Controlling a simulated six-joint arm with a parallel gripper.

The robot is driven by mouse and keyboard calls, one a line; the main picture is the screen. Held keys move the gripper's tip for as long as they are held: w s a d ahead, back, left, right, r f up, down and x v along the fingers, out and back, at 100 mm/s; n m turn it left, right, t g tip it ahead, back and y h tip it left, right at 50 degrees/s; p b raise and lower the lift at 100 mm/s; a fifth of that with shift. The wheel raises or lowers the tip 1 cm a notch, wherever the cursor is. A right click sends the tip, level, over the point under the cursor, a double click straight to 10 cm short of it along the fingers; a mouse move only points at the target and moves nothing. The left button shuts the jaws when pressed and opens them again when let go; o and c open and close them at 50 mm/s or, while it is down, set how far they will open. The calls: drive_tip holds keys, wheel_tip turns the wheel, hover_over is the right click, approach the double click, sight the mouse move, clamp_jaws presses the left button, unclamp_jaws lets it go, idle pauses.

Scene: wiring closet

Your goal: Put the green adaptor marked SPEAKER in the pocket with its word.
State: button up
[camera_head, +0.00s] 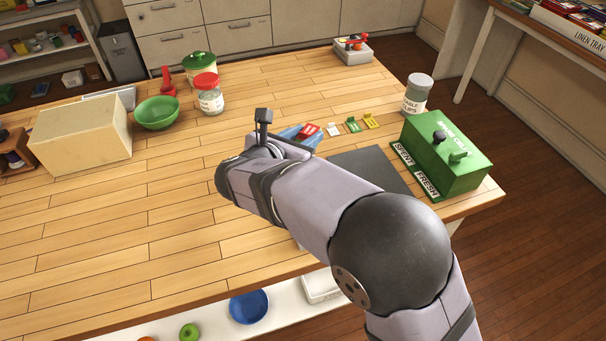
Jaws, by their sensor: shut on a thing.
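My gripper (264,142) is at the end of my arm, over the middle of the table. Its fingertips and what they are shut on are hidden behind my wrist. Just right of it lie small coloured pieces in a row: a red one (308,130), a white one (333,129), a green one (352,125) and a yellow one (371,121). Their markings are too small to read. A light blue piece (298,134) shows partly behind my wrist; I cannot tell what it is. No word SPEAKER and no pocket with that word can be made out.
A green box (455,150) with SPENT and FRESH labels stands right, beside a dark mat (368,170) and a grey-lidded jar (417,95). A red-lidded jar (207,94), green bowl (157,112) and cream box (80,132) stand left. The left front table is clear.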

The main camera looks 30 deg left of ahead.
drive_tip(key=shift+s+a+f, duration=0.1)
drive_tip(key=shift+a+f, duration=0.15)
drive_tip(key=shift+a, duration=0.4)
drive_tip(key=shift+f+p, duration=0.9)
drive_tip(key=shift+f, duration=4.1)
drive_tip(key=shift+f, duration=0.2)
drive_tip(key=o, duration=0.8)
drive_tip(key=shift+r, duration=0.1)
drive_tip(key=shift+r, duration=0.15)
drive_tip(key=b+v, duration=0.2)
drive_tip(key=v, duration=1)
drive_tip(key=shift+d, duration=0.2)
